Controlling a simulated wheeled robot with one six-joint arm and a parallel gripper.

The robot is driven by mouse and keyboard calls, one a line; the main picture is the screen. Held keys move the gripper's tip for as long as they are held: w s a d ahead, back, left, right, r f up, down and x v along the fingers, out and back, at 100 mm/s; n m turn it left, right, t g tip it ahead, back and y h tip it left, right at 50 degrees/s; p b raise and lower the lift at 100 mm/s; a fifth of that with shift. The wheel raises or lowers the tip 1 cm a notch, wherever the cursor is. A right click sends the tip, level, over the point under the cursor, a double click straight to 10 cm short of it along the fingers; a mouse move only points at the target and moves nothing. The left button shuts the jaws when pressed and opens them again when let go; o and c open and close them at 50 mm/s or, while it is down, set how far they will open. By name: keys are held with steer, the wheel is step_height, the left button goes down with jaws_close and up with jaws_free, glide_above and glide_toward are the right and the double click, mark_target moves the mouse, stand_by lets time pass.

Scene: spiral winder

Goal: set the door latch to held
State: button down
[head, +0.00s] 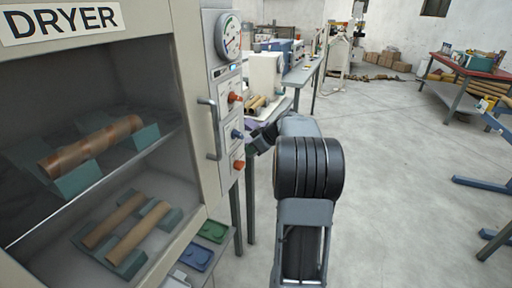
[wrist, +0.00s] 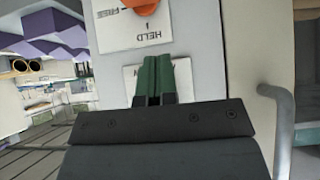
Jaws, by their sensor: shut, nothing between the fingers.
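The door latch is an orange knob (head: 239,164), the lowest on the dryer's control panel (head: 226,75). In the wrist view the orange knob (wrist: 143,5) is cut off by the top edge, over a white label (wrist: 150,38) that reads HELD and FREE, seen upside down. I cannot tell which word the knob points to. My gripper (head: 250,147) is at the panel, near the lower two knobs. In the wrist view its green fingers (wrist: 154,75) are together and empty, apart from the orange knob and covering part of a second label.
A blue knob (head: 237,134) and another orange knob (head: 234,97) sit higher on the panel, under a round gauge (head: 229,36). A grey door handle (head: 211,128) stands out left of the knobs. Small trays (head: 197,257) lie below. Open floor is at right.

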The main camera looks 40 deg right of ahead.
mark_target(238, 167)
steer(key=w+f, duration=0.1)
steer(key=f, duration=0.1)
steer(key=w+a+f, duration=0.1)
steer(key=f, duration=0.1)
steer(key=w+f, duration=0.1)
steer(key=f, duration=0.1)
steer(key=shift+a+f, duration=0.25)
steer(key=shift+a, duration=0.15)
steer(key=shift+f, duration=0.5)
